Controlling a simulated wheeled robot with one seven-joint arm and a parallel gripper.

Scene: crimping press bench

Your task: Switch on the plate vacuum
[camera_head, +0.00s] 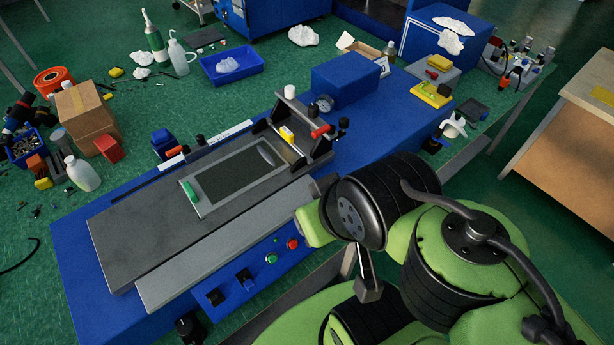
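A blue press machine (75,270) carries a long grey bed (125,235) with a framed dark plate (235,176) on top. Its front panel holds a green button (271,259), a red button (293,244) and two black switch-like controls, one at the left (215,296) and one nearer the green button (245,279). No readable label shows which one works the plate vacuum. A small green piece (190,192) sits at the plate's left edge. My green and black arm fills the lower right, right of the panel. My gripper's fingers cannot be made out.
A carriage with a red handle (320,131) stands across the bed's right end, beside a blue housing (346,82). Bottles, a cardboard box (86,112) and a blue tray (232,66) lie behind. A wooden table (560,150) stands at right.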

